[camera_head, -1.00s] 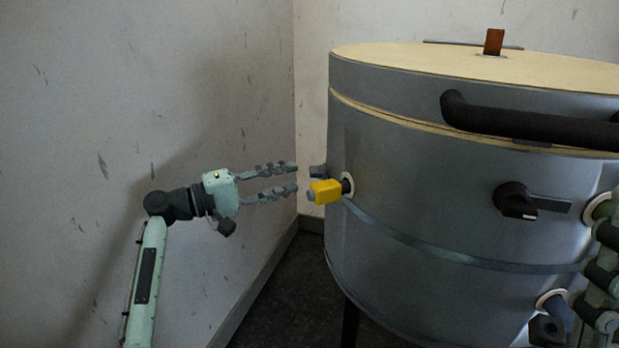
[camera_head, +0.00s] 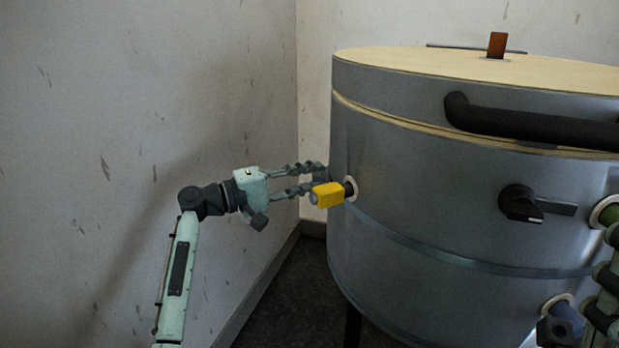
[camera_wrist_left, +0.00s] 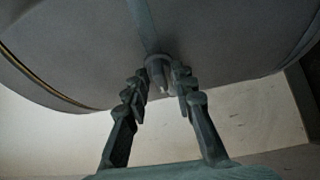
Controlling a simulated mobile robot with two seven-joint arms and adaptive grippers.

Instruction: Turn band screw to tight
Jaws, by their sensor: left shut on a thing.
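The band screw (camera_wrist_left: 159,72) is a grey stub on the side of the kiln, at the metal band, seen between the fingertips in the left wrist view. My left gripper (camera_head: 322,177) reaches it from the left, and its fingers are shut on it; the wrist view also shows the fingers (camera_wrist_left: 161,82) on either side of it. The metal band (camera_head: 430,254) runs around the grey kiln (camera_head: 420,205). Part of my right arm or gripper (camera_head: 603,290) shows at the right edge, cut off.
A yellow block (camera_head: 327,195) on a dark stem sticks out of the kiln close to my left fingers. A black handle (camera_head: 530,123), a black knob (camera_head: 520,204) and a blue-grey fitting (camera_head: 560,310) are farther right. A scuffed wall (camera_head: 110,110) stands on the left.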

